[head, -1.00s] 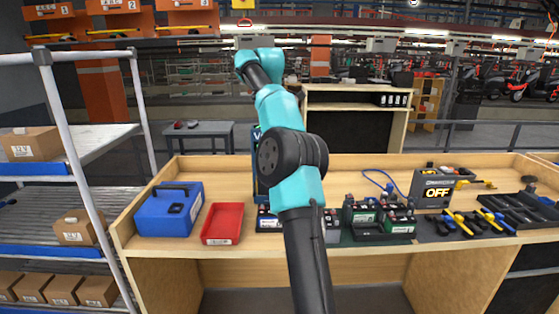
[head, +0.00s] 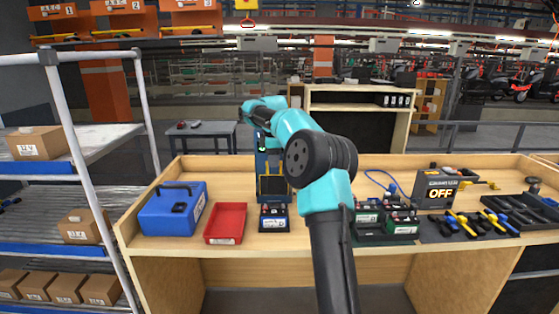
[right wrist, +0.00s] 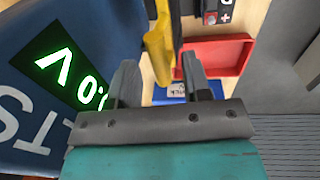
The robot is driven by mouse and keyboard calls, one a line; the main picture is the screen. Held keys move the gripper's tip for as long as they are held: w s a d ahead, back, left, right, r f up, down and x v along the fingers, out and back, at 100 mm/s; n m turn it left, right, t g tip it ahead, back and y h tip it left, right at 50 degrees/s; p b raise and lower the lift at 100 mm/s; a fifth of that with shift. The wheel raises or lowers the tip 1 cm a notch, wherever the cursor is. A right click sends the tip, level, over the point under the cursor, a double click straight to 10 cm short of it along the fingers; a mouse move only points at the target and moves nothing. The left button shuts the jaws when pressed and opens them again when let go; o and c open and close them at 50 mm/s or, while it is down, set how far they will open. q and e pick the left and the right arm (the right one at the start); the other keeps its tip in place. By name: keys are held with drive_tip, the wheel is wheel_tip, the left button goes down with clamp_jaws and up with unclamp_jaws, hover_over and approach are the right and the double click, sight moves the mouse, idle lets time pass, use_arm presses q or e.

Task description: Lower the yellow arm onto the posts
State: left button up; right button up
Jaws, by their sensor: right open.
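A yellow arm (right wrist: 157,48) shows in the right wrist view beside a blue tester (right wrist: 105,35) with a lit green display. My right gripper (right wrist: 161,78) is open, with one finger on either side of the yellow arm's line; I cannot tell whether they touch it. In the head view the blue tester (head: 262,168) stands at the back of the bench, partly behind my right arm. A battery (head: 273,219) with dark top and pale label sits in front of it. Its posts are too small to make out. My left gripper is not in view.
A red tray (head: 225,224) and a blue case (head: 172,210) lie left of the battery. Several green-based batteries (head: 400,224), a box reading OFF (head: 435,190) and yellow-handled tools (head: 462,226) are to the right. The wooden bench has a raised rim.

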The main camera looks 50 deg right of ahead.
drive_tip(key=shift+f, duration=0.35)
drive_tip(key=shift+c, duration=0.2)
clamp_jaws()
